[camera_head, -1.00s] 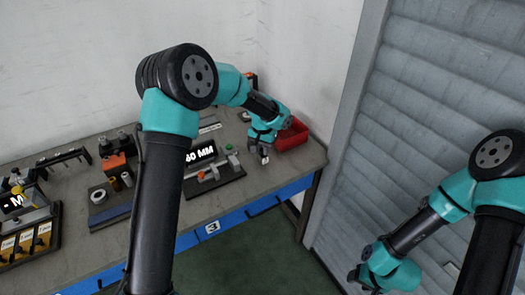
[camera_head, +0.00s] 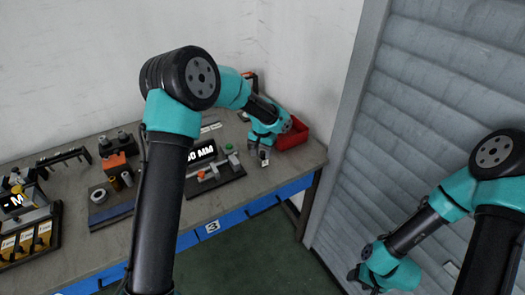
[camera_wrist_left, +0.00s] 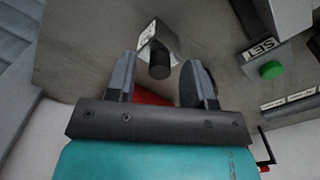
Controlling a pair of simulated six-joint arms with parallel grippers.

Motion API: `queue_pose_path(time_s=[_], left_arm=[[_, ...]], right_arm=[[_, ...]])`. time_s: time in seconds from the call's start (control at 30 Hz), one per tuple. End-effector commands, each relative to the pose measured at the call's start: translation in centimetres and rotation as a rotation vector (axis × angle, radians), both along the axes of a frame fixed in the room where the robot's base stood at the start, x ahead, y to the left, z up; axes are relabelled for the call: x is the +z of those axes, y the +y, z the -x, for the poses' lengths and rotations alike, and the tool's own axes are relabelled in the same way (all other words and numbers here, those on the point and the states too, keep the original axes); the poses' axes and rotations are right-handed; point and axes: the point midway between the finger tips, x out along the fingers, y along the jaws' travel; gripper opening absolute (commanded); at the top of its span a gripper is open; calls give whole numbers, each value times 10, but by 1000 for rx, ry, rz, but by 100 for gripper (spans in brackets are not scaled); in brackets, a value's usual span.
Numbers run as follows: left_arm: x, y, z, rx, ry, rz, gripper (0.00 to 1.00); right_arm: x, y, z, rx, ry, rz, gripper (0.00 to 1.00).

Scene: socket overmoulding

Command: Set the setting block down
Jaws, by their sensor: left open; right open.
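The setting block appears in the left wrist view as a small grey block (camera_wrist_left: 160,37) with a white label and a black round knob. It seems to stand on the worktop near its front right edge. My left gripper (camera_wrist_left: 158,66) is open, its fingers on either side of the knob with gaps showing. In the head view the left gripper (camera_head: 260,155) is at the right end of the bench, and the block (camera_head: 265,161) is a small pale spot under it, mostly hidden. My right gripper (camera_head: 365,278) is open and empty, away from the bench at the lower right.
A red bin (camera_head: 294,137) is just behind the left gripper. Left of it is a gauge fixture with a "60 MM" display (camera_head: 201,153) and a green button (camera_head: 228,147), also in the wrist view (camera_wrist_left: 271,70). Several other fixtures stand further left. A shutter (camera_head: 440,110) borders the right.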

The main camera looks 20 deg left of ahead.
Motion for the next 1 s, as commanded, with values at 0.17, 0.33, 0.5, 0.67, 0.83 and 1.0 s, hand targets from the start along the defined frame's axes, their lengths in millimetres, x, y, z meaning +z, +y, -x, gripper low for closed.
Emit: queue_pose_path(time_s=[0.17,0.33,0.5,0.67,0.83,1.0], left_arm=[[5,0,0,0,-2,0,48],[22,0,-1,0,-3,1,48],[52,0,-1,1,-4,0,48],[83,0,-1,0,-4,1,48],[109,0,0,1,-2,0,48],[122,0,0,-1,-1,0,48]], right_arm=[[0,0,0,0,0,0,53],[0,0,0,0,0,0,53],[0,0,0,0,0,0,53],[0,0,0,0,0,0,53],[0,0,0,0,0,0,53],[0,0,0,0,0,0,53]])
